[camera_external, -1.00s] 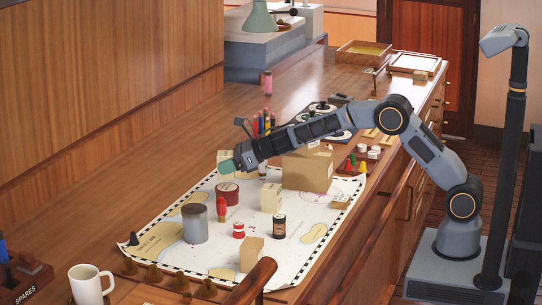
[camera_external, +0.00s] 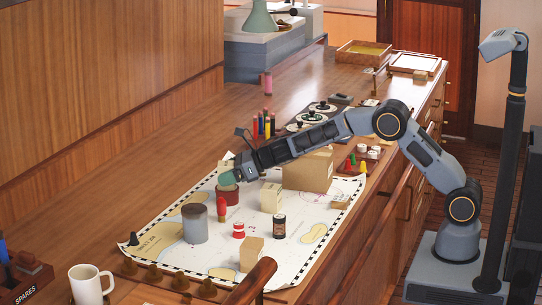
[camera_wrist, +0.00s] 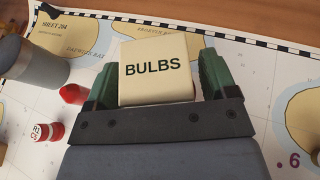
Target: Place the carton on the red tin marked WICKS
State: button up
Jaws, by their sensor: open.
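The cream carton marked BULBS (camera_wrist: 157,70) sits between the two green fingers of my gripper (camera_wrist: 158,82) in the wrist view. The fingers stand open on either side of it. In the external view my gripper (camera_external: 228,177) is low, right at the top of the dark red round tin (camera_external: 227,194), which stands on the chart. The carton is mostly hidden there by my gripper, and whether it touches the tin cannot be told. The tin's lettering is not readable, and the tin is hidden in the wrist view.
A grey can (camera_external: 194,224), a red pawn-shaped piece (camera_external: 221,211), a red-and-white spool (camera_external: 239,230) and a dark spool (camera_external: 279,226) stand nearby on the chart (camera_external: 312,255). Cream blocks (camera_external: 271,197) and a large brown box (camera_external: 307,171) are to the right.

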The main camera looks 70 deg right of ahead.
jog(key=shift+s+r, duration=0.1)
jog(key=shift+r, duration=0.1)
jog(key=s+d+r+m+g+h+b, duration=0.1)
jog(key=s+d+r+m+h, duration=0.1)
jog(key=s+d+m, duration=0.4)
jog(key=s+d+r+m+h+b, duration=0.1)
jog(key=s+d+r+m+h, duration=0.15)
jog(key=s+m, duration=0.7)
jog(key=s+d+r+m+g+h, duration=0.1)
jog(key=s+d+r+m+h, duration=0.2)
jog(key=s+m, duration=0.5)
jog(key=s+a+f+m+g+y, duration=0.1)
jog(key=s+a+f+m+g, duration=0.1)
jog(key=s+m, duration=0.6)
jog(key=s+a+f+m+g+y, duration=0.1)
jog(key=s+f+m+g, duration=0.4)
jog(key=s+m, duration=0.4)
jog(key=s, duration=0.4)
jog(key=shift+s+a+f, duration=0.3)
jog(key=shift+a+f, duration=0.1)
